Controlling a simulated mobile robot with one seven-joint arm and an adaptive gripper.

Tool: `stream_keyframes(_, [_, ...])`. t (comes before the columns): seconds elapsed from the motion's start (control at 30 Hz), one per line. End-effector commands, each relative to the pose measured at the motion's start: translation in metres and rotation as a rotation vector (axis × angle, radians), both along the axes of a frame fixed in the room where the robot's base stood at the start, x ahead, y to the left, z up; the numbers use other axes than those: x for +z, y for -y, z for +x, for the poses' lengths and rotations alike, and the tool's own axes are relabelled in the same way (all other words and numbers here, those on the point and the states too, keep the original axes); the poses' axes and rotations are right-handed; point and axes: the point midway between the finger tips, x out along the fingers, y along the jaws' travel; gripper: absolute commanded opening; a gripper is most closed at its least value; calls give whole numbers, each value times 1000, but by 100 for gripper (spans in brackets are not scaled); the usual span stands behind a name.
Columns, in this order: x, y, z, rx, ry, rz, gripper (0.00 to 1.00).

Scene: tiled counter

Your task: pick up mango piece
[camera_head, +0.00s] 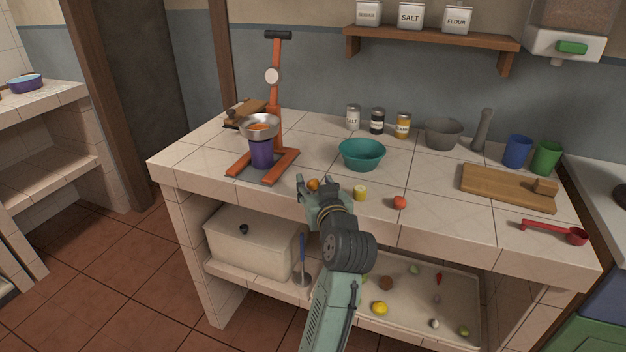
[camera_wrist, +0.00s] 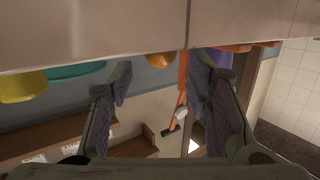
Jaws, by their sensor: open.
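A small orange piece (camera_head: 313,185), which looks like the mango piece, lies on the tiled counter near its front edge. My gripper (camera_head: 317,190) is low at that edge with its fingers apart, close to the piece. In the wrist view, which is upside down, the orange piece (camera_wrist: 160,60) shows between and beyond the two open fingers (camera_wrist: 160,78). I cannot tell whether it is fully between the pads. Nothing is held. My gripper hides part of the counter edge.
A yellow piece (camera_head: 360,193) and a red one (camera_head: 400,202) lie to the right. A teal bowl (camera_head: 362,155) stands behind. An orange stand (camera_head: 275,110) with a purple cup (camera_head: 262,153) is behind left. A cutting board (camera_head: 500,188) lies at right.

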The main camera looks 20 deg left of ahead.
Motion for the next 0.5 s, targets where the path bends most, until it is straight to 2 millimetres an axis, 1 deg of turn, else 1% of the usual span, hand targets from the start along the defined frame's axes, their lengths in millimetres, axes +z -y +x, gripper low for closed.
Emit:
stream_keyframes(0.1, [-1, -5, 7, 0, 0, 0, 45])
stream_keyframes(0.33, [-2, -5, 9, -2, 1, 0, 45])
stream_keyframes(0.5, [-2, -5, 8, -1, 0, 0, 34])
